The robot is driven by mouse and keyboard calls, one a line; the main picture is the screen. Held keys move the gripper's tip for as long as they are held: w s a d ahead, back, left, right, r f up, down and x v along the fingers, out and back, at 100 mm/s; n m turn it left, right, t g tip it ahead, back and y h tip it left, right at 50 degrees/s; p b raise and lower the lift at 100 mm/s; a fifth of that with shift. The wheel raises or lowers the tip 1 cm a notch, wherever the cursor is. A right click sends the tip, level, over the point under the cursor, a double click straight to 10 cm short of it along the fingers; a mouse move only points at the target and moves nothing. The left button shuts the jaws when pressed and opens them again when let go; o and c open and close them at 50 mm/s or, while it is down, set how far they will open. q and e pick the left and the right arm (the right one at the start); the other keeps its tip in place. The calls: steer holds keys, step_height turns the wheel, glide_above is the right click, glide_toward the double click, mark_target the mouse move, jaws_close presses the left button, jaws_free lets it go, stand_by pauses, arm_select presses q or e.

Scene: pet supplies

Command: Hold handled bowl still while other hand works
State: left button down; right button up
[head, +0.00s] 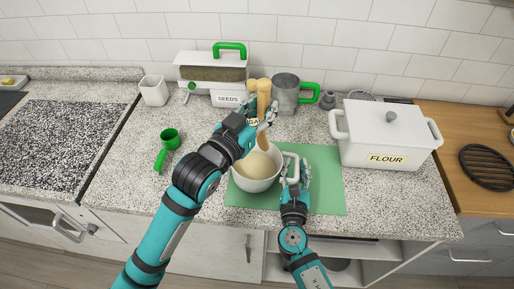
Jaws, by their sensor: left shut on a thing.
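The white handled bowl (256,184) stands on a green mat (325,190) with pale tan contents (257,166) inside. Its handle (292,166) is on the right side. My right gripper (295,172) is at this handle, with fingers beside it; whether they press on it is unclear. My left gripper (257,122) is above the bowl's back rim, shut on a tan wooden utensil (263,138) that points down toward the bowl. My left wrist and fingers hide part of the utensil and of the bowl's left rim.
Behind stand a seeds container (212,75) with a green handle, a grey green-handled jug (286,92) and a white flour box (388,135) at right. The front-left counter is clear.

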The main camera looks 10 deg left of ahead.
steer(key=shift+o, duration=0.4)
steer(key=s, duration=1.2)
